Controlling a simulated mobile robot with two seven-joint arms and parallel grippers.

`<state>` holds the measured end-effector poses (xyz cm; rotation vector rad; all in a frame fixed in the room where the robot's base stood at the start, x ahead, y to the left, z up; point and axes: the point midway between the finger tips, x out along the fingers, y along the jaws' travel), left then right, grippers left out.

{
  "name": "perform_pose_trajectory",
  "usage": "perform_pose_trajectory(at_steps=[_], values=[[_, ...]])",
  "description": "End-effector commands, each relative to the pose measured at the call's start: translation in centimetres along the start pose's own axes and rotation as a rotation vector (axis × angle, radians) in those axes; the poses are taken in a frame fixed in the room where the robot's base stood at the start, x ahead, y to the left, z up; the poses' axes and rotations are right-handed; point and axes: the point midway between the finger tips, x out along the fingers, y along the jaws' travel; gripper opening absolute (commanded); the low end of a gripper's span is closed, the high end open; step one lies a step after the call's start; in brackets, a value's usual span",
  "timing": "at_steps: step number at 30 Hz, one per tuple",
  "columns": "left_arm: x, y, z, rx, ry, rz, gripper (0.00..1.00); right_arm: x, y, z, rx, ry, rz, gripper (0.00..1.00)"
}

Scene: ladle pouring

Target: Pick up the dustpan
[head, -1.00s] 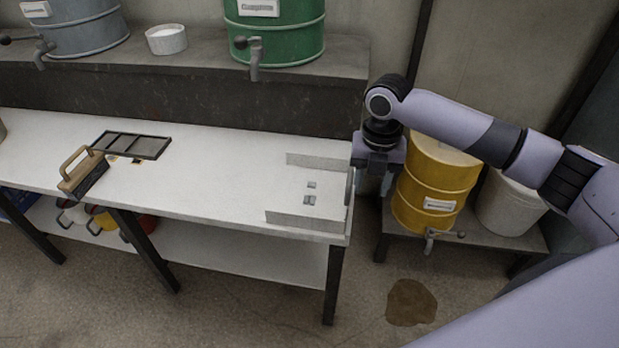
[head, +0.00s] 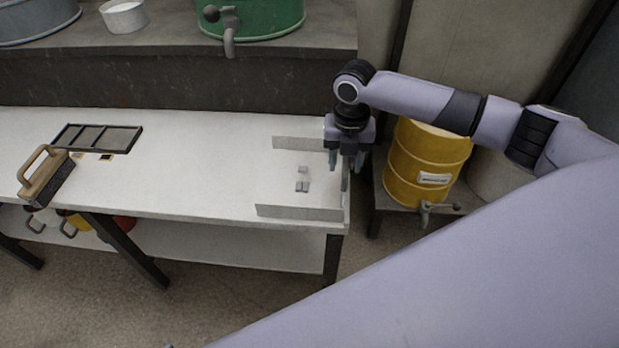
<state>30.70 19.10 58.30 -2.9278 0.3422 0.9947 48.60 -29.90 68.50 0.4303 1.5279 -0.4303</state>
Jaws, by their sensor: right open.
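I see no plainly recognisable dustpan. The likeliest match is a pale grey low-walled piece (head: 298,212) at the right end of the white table, with a far side wall, a near side wall and an upright grey part at its right edge. Small grey bits lie between its walls. My right gripper (head: 346,163) is open and points down at that right edge. The upright part shows just below its fingers; I cannot tell whether it is between them or touched. My left gripper is not in view.
A brush with a wooden handle (head: 42,178) and a dark divided tray (head: 97,138) lie on the table's left. A yellow barrel (head: 425,165) stands right of the table. A green barrel (head: 250,17) and white bowl (head: 124,16) are on the shelf behind. The table's middle (head: 205,160) is clear.

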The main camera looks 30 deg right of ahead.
Motion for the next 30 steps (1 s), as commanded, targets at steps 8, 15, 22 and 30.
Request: perform_pose_trajectory(at_steps=[8,15,22,30], values=[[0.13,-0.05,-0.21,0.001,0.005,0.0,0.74,0.37,0.0,0.01,0.0,-0.001,0.0,0.44],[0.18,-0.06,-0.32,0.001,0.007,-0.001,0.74,0.36,-0.01,0.01,0.0,-0.001,0.0,0.0],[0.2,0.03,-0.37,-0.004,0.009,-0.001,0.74,0.34,-0.02,0.01,0.0,-0.001,0.0,0.0],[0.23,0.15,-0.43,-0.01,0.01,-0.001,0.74,0.33,-0.03,0.02,0.001,-0.001,0.0,0.0]])
